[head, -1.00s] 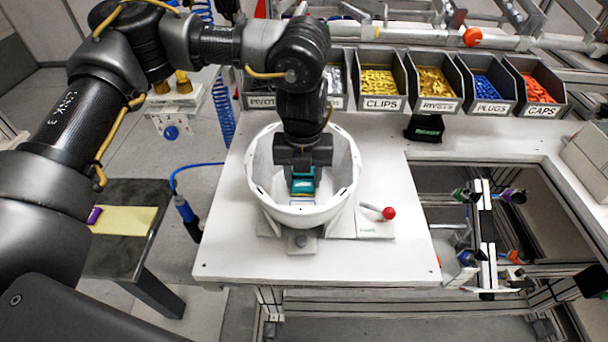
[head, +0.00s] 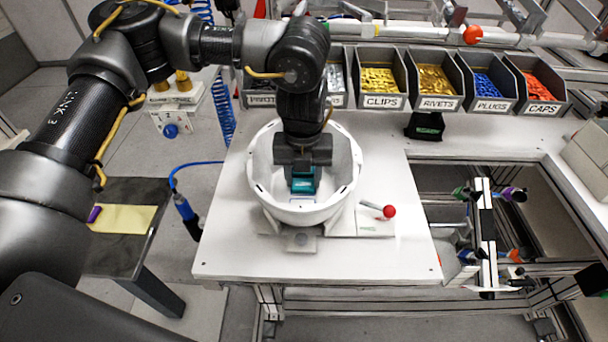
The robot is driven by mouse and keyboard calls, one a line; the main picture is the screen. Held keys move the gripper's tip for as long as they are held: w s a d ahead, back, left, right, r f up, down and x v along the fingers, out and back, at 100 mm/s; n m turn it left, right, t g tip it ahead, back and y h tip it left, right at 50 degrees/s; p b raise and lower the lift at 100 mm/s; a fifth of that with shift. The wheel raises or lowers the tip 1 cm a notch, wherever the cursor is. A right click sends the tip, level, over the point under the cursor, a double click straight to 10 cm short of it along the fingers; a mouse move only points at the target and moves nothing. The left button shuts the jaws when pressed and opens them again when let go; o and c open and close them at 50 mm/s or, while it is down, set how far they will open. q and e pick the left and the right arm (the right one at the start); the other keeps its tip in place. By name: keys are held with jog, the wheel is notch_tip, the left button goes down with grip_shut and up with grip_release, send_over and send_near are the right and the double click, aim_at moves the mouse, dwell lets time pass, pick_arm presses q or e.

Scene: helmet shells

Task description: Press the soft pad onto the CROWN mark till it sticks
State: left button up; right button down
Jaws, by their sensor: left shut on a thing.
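A white helmet shell (head: 340,190) sits open side up on a holder (head: 302,241) on the white table. My left gripper (head: 303,183) points down inside the shell and is shut on a teal soft pad (head: 304,180). The pad is low in the shell, close to its inner floor; I cannot tell whether it touches. A small pale label (head: 301,202) shows just in front of the pad, too small to read. The gripper hides the shell floor behind the pad. My right gripper is not in view.
A lever with a red knob (head: 389,211) stands right of the holder. Bins of clips (head: 379,103), rivets (head: 436,103), plugs (head: 490,105) and caps (head: 543,108) line the table's back. A dark side table (head: 130,250) stands at left. The white table's front right is clear.

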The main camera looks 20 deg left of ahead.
pick_arm(q)
jog(key=shift+f, duration=0.1)
jog(key=o, duration=1)
notch_tip(320, 180, up, 11)
jog(key=shift+f+b, duration=0.1)
jog(key=shift+b, duration=0.8)
